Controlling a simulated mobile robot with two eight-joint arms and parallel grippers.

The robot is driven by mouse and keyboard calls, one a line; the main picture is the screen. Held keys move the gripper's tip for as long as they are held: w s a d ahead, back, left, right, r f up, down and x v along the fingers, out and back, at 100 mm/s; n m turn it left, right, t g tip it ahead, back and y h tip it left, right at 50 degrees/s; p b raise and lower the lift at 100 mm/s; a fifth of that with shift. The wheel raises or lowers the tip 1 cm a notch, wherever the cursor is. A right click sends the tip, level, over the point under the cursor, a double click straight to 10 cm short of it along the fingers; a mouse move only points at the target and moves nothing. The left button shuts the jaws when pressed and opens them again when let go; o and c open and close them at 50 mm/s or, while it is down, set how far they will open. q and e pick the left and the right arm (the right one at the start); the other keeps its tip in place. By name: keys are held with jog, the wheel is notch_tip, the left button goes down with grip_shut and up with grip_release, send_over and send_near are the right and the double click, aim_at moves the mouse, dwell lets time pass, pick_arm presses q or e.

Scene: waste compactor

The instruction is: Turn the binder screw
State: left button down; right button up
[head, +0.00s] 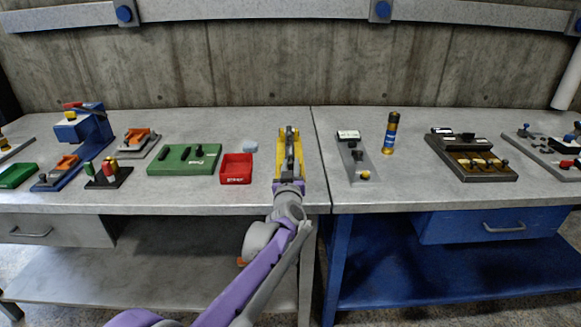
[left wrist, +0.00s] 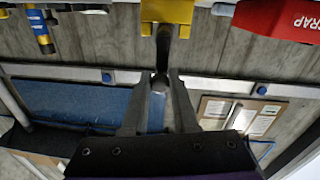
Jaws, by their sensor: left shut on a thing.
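A yellow fixture (head: 282,137) stands on the grey bench, near the seam between the two benches. In the left wrist view, its yellow block (left wrist: 167,11) is at the top, with a dark screw rod (left wrist: 164,48) coming out of it. My left gripper (head: 289,160) is over the fixture, with the arm reaching in from the bottom. In the left wrist view, the fingers (left wrist: 160,76) are closed around the end of the dark rod. The exact contact is hard to see, and in the head view my gripper hides much of the fixture. My right gripper is not in view.
A red scrap bin (head: 236,168) and a green board (head: 184,159) stand left of the fixture. A grey sloped panel (head: 358,168) and an upright blue-and-yellow can (head: 390,134) stand to the right. The bench front is mostly clear around the fixture.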

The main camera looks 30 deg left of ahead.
pick_arm(q)
jog(key=c, duration=0.7)
grip_release()
jog(key=v, duration=1.1)
jog(key=shift+p, duration=0.35)
